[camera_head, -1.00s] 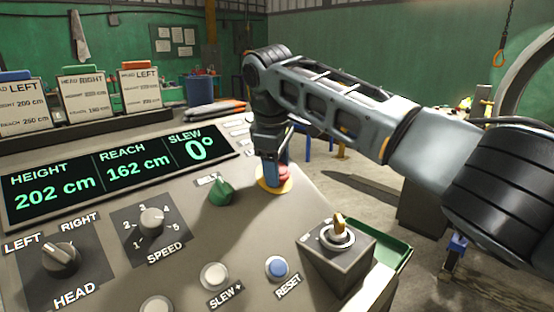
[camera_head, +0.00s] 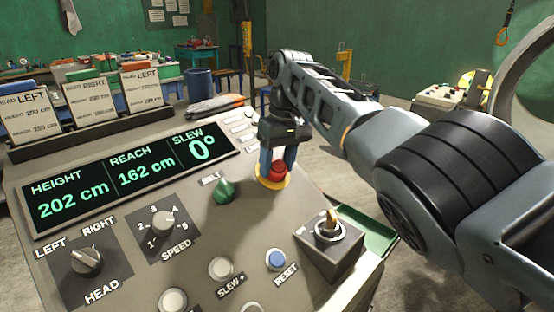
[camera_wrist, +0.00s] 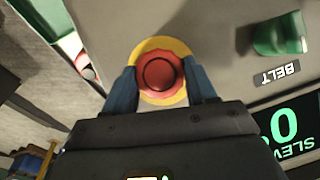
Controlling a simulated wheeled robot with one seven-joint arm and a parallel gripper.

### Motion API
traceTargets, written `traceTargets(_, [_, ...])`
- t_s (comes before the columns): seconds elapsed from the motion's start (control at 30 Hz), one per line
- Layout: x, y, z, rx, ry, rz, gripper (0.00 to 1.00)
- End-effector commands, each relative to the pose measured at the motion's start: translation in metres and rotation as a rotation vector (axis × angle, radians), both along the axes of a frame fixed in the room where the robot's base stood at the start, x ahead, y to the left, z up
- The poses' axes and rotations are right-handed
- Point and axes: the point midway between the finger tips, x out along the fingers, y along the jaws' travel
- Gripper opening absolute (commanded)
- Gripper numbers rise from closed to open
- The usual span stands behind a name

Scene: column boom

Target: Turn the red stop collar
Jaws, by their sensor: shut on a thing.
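The red stop collar (camera_head: 278,173) is a round red knob on a yellow disc (camera_head: 261,181) near the panel's right edge. In the wrist view the collar (camera_wrist: 160,54) has a darker raised round centre and sits on the yellow disc (camera_wrist: 172,43). My gripper (camera_head: 277,165) comes down on it from above, with one blue finger on each side. In the wrist view the fingers (camera_wrist: 162,88) flank the collar and are shut on it. The finger tips partly cover the disc. The collar's turn angle cannot be read.
A green BELT knob (camera_head: 224,190) stands just left of the collar. A key switch box (camera_head: 328,246) and the blue RESET button (camera_head: 276,260) lie nearer the front. The display (camera_head: 120,178) reads height 202 cm, reach 162 cm, slew 0°. A green tray (camera_head: 372,232) hangs at the right edge.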

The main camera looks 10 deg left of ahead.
Motion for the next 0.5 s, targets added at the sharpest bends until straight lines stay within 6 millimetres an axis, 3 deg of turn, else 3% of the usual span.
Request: traceTargets(0.5, [0.0003,0.0004,-0.0011,0.019,0.021,-0.046,0.26])
